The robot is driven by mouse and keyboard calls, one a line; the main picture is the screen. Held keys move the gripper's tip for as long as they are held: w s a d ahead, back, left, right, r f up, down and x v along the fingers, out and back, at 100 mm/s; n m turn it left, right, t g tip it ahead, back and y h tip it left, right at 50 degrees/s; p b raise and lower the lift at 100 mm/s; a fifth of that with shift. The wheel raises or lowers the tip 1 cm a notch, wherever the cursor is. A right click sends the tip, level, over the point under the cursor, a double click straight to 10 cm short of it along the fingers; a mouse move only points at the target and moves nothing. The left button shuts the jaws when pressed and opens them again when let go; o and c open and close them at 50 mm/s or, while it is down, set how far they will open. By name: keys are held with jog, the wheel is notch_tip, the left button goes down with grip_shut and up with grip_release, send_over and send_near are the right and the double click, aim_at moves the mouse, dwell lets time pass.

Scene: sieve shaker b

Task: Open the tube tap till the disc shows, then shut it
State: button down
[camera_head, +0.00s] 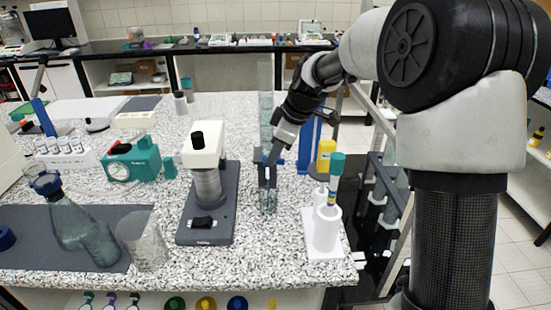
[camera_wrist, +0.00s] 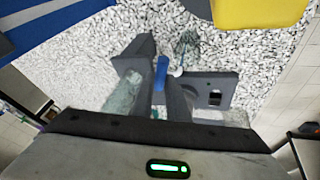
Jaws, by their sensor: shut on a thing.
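A clear upright glass tube (camera_head: 266,108) stands behind the sieve shaker's right side, with its lower part just below my gripper. My gripper (camera_head: 268,168) reaches down from the upper right to the middle of the tube. In the wrist view, my gripper (camera_wrist: 160,85) is shut on the small blue tap handle (camera_wrist: 161,72), which sits between its dark fingers. A pale round end shows beside the handle. Parts of the glass tube (camera_wrist: 124,97) show by the fingers. My gripper hides much of the tap in the head view. I cannot make out a disc.
The sieve shaker (camera_head: 208,185) stands left of the tube. A white rack (camera_head: 325,232) with a teal-capped tube stands close on the right. A yellow-topped thing (camera_head: 325,152) and blue uprights are behind it. A flask (camera_head: 85,235) and beaker (camera_head: 143,242) are at front left.

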jog(key=shift+m, duration=0.3)
jog(key=c, duration=1.7)
grip_release()
jog(key=p+v, duration=0.1)
jog(key=v, duration=1.6)
jog(key=shift+s+a+r, duration=0.1)
jog(key=shift+s+r, duration=0.05)
jog(key=shift+r, duration=0.05)
